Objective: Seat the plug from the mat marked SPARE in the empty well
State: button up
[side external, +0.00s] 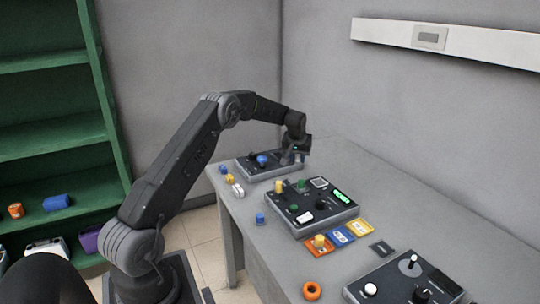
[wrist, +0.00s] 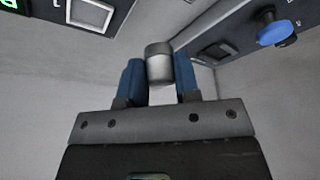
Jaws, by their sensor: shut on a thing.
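My gripper (wrist: 160,82) is shut on a grey cylinder (wrist: 159,62), which sits between its blue fingers. In the side view my gripper (side external: 292,155) is low at the right end of the far panel (side external: 268,172); I cannot tell whether the cylinder is loose or part of that panel. A yellow plug (side external: 319,241) stands on an orange mat (side external: 309,249). A blue mat (side external: 339,236) and a yellow mat (side external: 361,228) lie beside it. The mat lettering is too small to read. The middle panel (side external: 343,217) carries a yellow peg (side external: 279,187) and green parts; I cannot make out an empty well.
A near panel (side external: 388,281) with a lever stands at the front right. An orange ring (side external: 312,291), a blue block (side external: 260,218), a dark square (side external: 382,249) and small parts lie on the grey table (side external: 440,240). The table's right side is mostly clear.

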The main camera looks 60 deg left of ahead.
jog(key=w+d+m+h, duration=0.1)
jog(key=w+d+m, duration=0.2)
jog(key=w+d, duration=0.3)
jog(key=shift+t, duration=0.4)
jog(key=shift+s+d+f, duration=0.1)
jog(key=shift+f, duration=1.3)
jog(key=shift+s+f, duration=0.1)
jog(key=shift+f, duration=1.3)
jog(key=shift+f, duration=0.5)
jog(key=o, duration=1)
jog(key=shift+c, duration=0.2)
jog(key=shift+o, duration=0.4)
jog(key=o, duration=0.4)
